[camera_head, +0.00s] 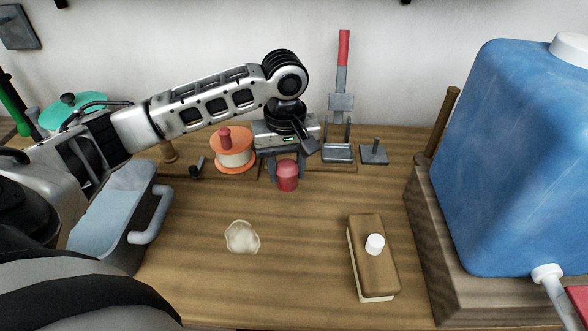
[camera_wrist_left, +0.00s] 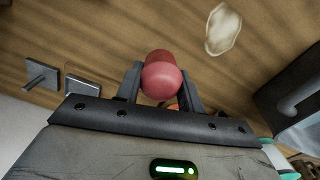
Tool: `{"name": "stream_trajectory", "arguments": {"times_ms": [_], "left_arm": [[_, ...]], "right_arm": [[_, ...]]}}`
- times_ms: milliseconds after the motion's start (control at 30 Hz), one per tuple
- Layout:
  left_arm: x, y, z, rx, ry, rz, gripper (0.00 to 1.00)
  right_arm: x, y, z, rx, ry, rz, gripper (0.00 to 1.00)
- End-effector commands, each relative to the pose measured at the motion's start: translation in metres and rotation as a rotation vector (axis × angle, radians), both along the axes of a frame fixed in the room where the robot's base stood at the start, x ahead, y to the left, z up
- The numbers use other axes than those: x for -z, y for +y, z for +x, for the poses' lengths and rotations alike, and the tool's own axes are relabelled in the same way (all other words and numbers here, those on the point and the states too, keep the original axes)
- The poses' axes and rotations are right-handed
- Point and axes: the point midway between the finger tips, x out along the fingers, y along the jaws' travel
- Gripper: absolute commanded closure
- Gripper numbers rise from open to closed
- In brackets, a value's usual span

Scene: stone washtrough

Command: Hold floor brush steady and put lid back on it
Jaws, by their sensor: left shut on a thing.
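My left gripper (camera_head: 287,166) points down over the back middle of the wooden top, shut on a small red round-topped piece (camera_head: 287,179). In the left wrist view the red piece (camera_wrist_left: 161,78) sits between the two fingers. A brown block with a pale lower layer, probably the floor brush (camera_head: 375,270), lies at the front right, apart from the gripper. A white round cap or knob (camera_head: 375,243) is on top of it. I cannot tell for sure which piece is the lid. My right gripper does not show.
A blue tank (camera_head: 500,160) stands on a block at right. An orange-rimmed spool (camera_head: 234,150), a red-handled tool (camera_head: 343,90) and a small plate with a peg (camera_head: 374,152) stand at the back. A pale flat piece (camera_head: 242,237) lies mid-table. A blue-grey handled container (camera_head: 112,215) is left.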

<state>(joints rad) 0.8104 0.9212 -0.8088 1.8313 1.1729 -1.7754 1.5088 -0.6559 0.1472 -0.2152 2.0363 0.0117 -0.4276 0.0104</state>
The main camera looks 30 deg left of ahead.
Motion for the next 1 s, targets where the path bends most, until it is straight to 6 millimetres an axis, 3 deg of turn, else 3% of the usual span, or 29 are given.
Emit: {"name": "stream_trajectory", "arguments": {"times_ms": [33,200,400,1000], "left_arm": [[-0.003,-0.003,-0.014,0.005,0.005,0.002,0.84],[-0.018,-0.012,-0.046,0.003,0.005,0.002,0.84],[-0.029,-0.019,-0.069,0.001,0.004,0.001,0.84],[-0.032,-0.024,-0.076,0.016,0.005,-0.002,0.84]], "right_arm": [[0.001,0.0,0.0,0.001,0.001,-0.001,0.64],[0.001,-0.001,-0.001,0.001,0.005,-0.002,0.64],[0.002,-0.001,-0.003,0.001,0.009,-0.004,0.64],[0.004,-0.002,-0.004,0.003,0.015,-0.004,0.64]]}}
